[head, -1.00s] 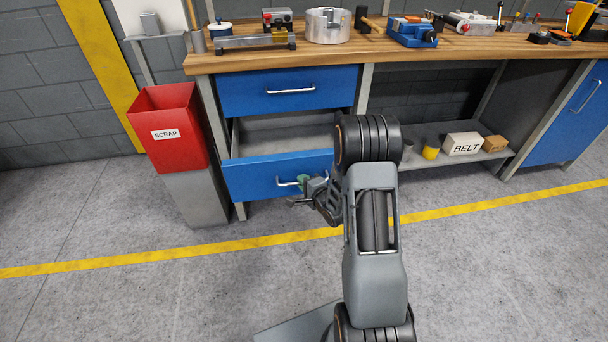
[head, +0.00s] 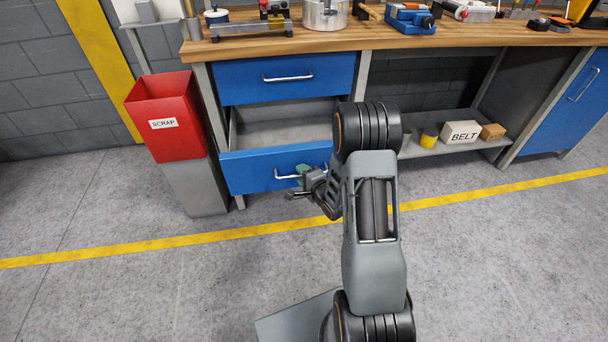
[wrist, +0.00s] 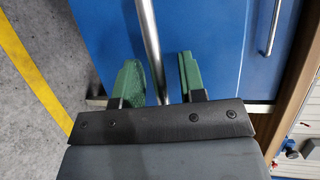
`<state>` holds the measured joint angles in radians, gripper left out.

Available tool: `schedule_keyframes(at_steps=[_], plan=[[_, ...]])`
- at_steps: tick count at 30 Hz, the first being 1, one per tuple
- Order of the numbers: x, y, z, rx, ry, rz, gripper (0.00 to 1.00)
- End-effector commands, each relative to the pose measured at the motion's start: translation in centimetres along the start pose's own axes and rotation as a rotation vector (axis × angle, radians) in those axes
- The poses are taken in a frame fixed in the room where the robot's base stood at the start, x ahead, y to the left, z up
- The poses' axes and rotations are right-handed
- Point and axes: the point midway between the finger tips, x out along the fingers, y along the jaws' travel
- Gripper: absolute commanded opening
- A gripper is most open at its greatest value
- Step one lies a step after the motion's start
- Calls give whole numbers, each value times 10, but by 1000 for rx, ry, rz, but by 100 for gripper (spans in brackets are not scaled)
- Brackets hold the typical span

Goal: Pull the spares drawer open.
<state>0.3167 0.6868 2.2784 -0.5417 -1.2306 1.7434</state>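The lower blue drawer (head: 250,174) under the workbench stands pulled out, with its grey inside showing above the front. No spares label is readable on it. Its silver bar handle (head: 284,177) also shows in the wrist view (wrist: 149,35). My gripper (head: 303,172) is at the right part of this handle. In the wrist view the bar runs between the two green fingers (wrist: 160,80), with blue showing on either side of it, so the fingers look open around the bar. My arm hides the drawer's right end.
The upper blue drawer (head: 285,76) is shut. A red scrap bin (head: 170,138) stands close at the left. A low shelf (head: 450,146) with a BELT box (head: 461,132) lies to the right. The floor (head: 130,285) in front is clear.

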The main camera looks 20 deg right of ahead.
Motion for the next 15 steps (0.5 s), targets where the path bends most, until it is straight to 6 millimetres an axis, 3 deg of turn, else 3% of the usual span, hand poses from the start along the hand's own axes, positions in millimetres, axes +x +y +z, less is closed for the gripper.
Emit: schedule_keyframes(at_steps=[8, 15], plan=[[-7, -1, -1, 1, 1, 1, 37], [-50, -2, -2, 3, 5, 3, 37]])
